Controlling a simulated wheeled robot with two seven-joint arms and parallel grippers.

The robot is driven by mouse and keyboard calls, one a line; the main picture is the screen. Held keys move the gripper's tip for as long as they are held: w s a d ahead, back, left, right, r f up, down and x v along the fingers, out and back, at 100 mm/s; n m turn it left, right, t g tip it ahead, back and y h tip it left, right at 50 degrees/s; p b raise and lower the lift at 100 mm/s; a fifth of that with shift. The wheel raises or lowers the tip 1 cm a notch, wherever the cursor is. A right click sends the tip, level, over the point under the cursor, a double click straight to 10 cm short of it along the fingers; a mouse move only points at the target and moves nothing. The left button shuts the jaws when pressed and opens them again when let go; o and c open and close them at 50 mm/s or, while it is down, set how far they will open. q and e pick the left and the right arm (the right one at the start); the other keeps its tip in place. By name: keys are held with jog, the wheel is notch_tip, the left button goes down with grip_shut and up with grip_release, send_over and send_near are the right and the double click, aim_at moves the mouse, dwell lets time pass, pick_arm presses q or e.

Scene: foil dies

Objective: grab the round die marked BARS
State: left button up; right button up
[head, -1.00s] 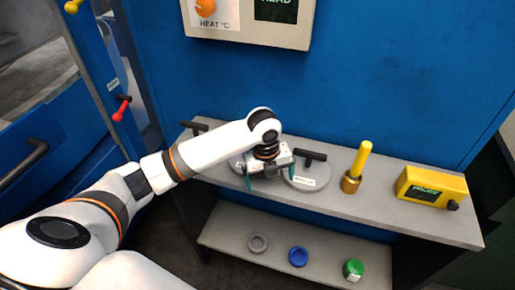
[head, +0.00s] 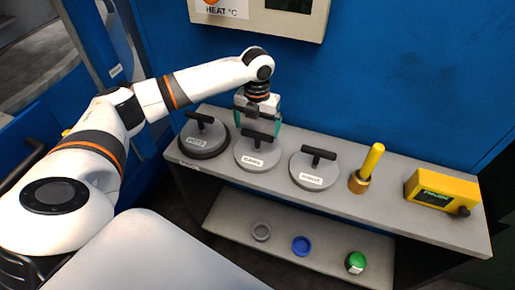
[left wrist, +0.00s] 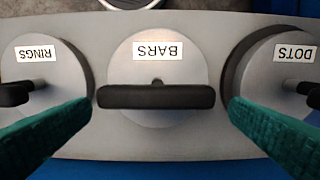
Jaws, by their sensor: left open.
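The round die marked BARS (left wrist: 160,55) is a grey disc with a black T-handle (left wrist: 156,97). It fills the middle of the left wrist view, its label upside down. In the head view it is the middle die (head: 257,157) on the upper shelf. My left gripper (head: 257,122) is open and empty above it, pointing down. In the left wrist view the green fingers of my left gripper (left wrist: 161,108) lie beyond either end of the handle. I cannot tell how far above the handle they are. My right gripper is not in view.
The DOTS die (head: 204,137) and RINGS die (head: 314,171) flank it closely. A yellow-handled brass tool (head: 366,168) and a yellow display box (head: 441,191) stand to the right. Grey, blue and green round items lie on the lower shelf (head: 330,248). A blue wall (head: 410,70) rises behind.

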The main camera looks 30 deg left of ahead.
aim_at(258, 132)
pick_arm(q)
jog(key=shift+f+p, duration=0.3)
jog(key=shift+f, duration=0.1)
jog(key=f, duration=0.1)
jog(key=f+p, duration=0.1)
jog(key=f, duration=0.1)
jog(key=shift+s+d+f, duration=0.25)
jog(key=shift+s, duration=0.05)
jog(key=shift+f, duration=0.45)
jog(key=c, duration=1.5)
jog(key=shift+w+r, duration=0.15)
jog(key=shift+r, duration=0.05)
jog(key=shift+c, duration=1.3)
jog(key=shift+a, duration=0.1)
